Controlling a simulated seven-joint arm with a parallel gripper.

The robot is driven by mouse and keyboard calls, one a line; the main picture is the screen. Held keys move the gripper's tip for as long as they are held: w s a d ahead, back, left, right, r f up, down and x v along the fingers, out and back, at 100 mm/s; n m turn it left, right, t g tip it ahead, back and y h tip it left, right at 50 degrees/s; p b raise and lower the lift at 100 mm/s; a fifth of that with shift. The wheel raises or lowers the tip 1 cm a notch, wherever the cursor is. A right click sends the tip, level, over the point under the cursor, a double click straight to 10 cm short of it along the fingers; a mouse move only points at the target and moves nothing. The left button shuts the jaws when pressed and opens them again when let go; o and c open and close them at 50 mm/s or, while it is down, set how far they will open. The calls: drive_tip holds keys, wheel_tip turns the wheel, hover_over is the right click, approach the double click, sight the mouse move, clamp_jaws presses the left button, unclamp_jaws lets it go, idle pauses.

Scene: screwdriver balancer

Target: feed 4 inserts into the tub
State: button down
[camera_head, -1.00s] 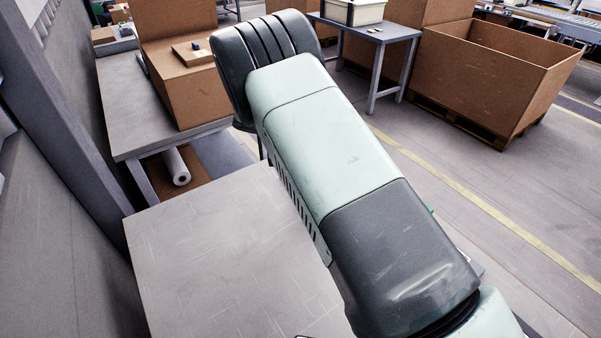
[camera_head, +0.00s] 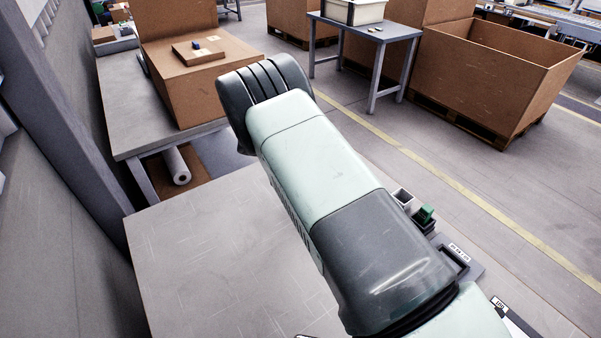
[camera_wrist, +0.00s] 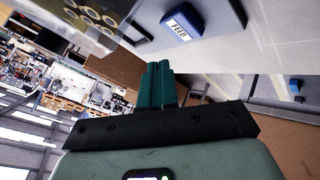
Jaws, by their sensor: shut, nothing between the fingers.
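My gripper (camera_wrist: 157,68) shows in the wrist view as two teal fingers pressed together, shut and empty, pointing up the picture. Beyond the fingertips is a blue block with a white FEED label (camera_wrist: 180,23), apart from them. At the top left of the wrist view is a clear or pale part with several yellowish rings (camera_wrist: 95,14); I cannot tell what it is. In the head view my arm hides the gripper. I cannot make out the inserts or say which container is the tub.
The grey worktop (camera_head: 200,265) is bare left of my arm. A dark plate with a white label (camera_head: 460,252) lies at its right side. A side bench with a cardboard box (camera_head: 205,85) stands behind left. A large brown crate (camera_head: 490,80) stands farther off on the floor.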

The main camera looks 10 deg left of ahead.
drive_tip(key=shift+f, duration=1.2)
drive_tip(key=shift+f, duration=0.15)
idle(1.1)
drive_tip(key=shift+f, duration=0.3)
drive_tip(key=shift+f, duration=0.5)
idle(0.5)
drive_tip(key=shift+r, duration=0.95)
drive_tip(key=shift+r, duration=2.5)
